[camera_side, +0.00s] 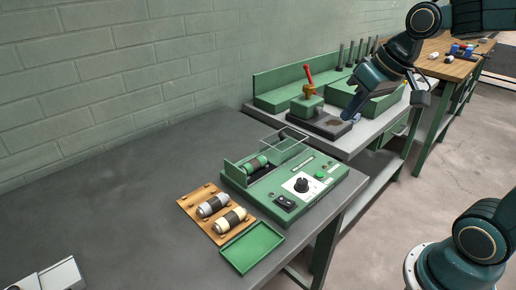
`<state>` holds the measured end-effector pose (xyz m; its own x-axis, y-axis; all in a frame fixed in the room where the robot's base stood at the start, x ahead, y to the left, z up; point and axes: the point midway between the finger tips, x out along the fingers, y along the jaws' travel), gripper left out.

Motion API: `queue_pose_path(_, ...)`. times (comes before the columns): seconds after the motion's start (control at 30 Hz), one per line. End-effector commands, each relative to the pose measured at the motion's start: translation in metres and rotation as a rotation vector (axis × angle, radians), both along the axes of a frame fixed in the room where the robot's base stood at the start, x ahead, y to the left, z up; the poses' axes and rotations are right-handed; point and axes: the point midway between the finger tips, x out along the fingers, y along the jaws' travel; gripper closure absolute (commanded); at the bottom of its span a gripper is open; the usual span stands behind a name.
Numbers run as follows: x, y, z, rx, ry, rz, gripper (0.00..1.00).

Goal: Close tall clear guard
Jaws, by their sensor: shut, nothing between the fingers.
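The tall clear guard (285,143) is a see-through box with thin pale edges at the back of the green machine (320,195). It appears swung up and back, off the spindle bay, where a green-ended bobbin (257,163) sits in view. My gripper (348,117) is at the upper right, beyond the machine and apart from the guard. It points down and left over the grey bench behind, with its fingers shut and empty. The fingertips are small, and their exact height above the bench is unclear.
A wooden rack (216,216) with two bobbins and an empty green tray (252,247) lie in front of the machine. A red-handled device (308,92) stands on the bench behind. The dark table's left side (100,200) is mostly clear.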

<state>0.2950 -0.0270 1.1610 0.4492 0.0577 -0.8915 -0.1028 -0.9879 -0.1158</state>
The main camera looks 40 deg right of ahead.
Motion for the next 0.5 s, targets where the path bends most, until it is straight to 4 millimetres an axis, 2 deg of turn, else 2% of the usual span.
queue_pose_path(0.1,0.026,-0.015,-0.004,0.035,0.007,-0.03,1.0)
queue_pose_path(0.5,0.1,-0.078,-0.03,0.169,0.004,-0.123,1.0)
